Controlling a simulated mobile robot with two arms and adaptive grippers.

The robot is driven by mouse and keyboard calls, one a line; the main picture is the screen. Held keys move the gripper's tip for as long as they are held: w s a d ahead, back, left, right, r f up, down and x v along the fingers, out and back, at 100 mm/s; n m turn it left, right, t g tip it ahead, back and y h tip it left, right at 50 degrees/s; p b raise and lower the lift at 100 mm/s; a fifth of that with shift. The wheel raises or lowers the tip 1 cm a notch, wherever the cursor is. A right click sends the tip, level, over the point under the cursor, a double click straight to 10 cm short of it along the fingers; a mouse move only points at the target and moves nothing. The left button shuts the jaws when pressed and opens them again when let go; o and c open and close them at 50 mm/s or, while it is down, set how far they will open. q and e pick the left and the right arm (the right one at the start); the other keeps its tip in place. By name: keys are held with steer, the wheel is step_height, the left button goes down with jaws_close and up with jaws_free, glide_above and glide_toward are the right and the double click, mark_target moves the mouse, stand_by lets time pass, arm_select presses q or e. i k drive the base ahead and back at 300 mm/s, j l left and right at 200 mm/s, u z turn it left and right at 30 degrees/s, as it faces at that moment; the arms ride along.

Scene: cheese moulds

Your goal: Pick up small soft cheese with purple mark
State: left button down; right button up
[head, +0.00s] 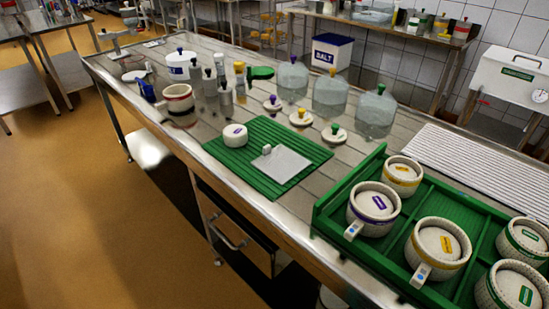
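A small round white cheese (234,137) lies on the ribbed green mat (262,133) near the mat's back left part. It carries a small mark on top that looks purple, though it is tiny in the picture. A flat pale plate with a small upright grip (283,164) lies on the same mat, to the right of the cheese and apart from it. Neither of my grippers is in view.
A green crate (330,225) at the right holds several white moulds, including one with a purple label (378,203). Lids with purple (272,104), yellow (300,118) and green knobs (334,134) lie behind the mat, before glass domes (330,97). Bottles (225,98) stand left.

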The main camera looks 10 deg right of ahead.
mark_target(234, 136)
steer(key=z, duration=0.25)
steer(key=i+j+z, duration=0.15)
steer(key=j+z, duration=0.15)
steer(key=i+j+z, duration=0.1)
steer(key=j+z, duration=0.2)
steer(key=i+j+z, duration=0.1)
steer(key=j+z, duration=0.2)
steer(key=j, duration=0.25)
